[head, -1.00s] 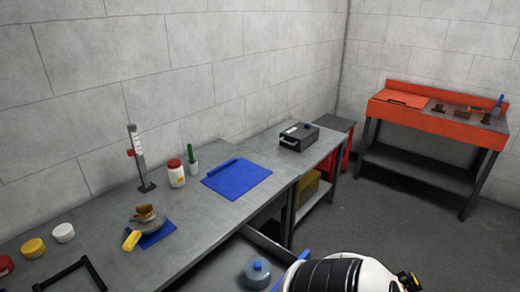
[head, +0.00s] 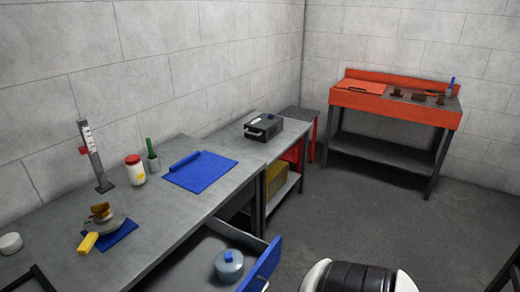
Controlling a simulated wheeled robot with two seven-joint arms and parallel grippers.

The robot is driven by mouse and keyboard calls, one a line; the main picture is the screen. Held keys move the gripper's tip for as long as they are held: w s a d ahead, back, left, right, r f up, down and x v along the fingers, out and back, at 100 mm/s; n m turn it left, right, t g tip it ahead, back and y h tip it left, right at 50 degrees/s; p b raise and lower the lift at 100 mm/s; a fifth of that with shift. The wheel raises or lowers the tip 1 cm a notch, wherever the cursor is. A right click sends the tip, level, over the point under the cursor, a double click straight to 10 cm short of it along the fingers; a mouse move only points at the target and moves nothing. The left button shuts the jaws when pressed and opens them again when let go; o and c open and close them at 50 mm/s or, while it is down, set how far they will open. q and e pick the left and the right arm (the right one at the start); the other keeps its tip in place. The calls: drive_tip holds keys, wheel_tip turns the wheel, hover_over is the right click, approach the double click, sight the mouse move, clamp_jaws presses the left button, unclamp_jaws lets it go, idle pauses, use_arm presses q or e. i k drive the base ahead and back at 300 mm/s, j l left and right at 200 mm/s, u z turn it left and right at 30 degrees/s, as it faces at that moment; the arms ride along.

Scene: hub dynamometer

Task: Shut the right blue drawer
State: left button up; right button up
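The right blue drawer (head: 262,265) stands pulled out from under the grey workbench, at the bottom middle of the head view. Its blue front faces right and is seen from above at an angle, cut by the lower edge of the view. A grey-blue round container with a blue knob (head: 229,266) sits inside the drawer. Neither of my grippers shows. A white and black rounded part of my own body is at the bottom, just right of the drawer front, with a gap of floor visible between them.
The grey workbench (head: 150,215) holds a blue mat (head: 200,172), a red-lidded jar (head: 135,170), a gauge stand (head: 95,157) and a bowl (head: 103,221) on a blue cloth. A black box (head: 263,128) sits further back. An orange bench (head: 395,99) stands far right. Floor between is clear.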

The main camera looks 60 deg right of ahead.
sight(190, 268)
drive_tip(key=i+l+z, duration=0.15)
drive_tip(key=z, duration=0.25)
drive_tip(key=i+z, duration=0.15)
drive_tip(key=z, duration=0.25)
drive_tip(key=i+l+z, duration=0.1)
drive_tip(key=z, duration=0.3)
drive_tip(key=i+z, duration=0.25)
drive_tip(key=z, duration=0.15)
drive_tip(key=i+j, duration=0.15)
drive_tip(key=k+j, duration=0.15)
drive_tip(key=k, duration=0.15)
drive_tip(key=k+j, duration=0.2)
drive_tip(key=k, duration=0.05)
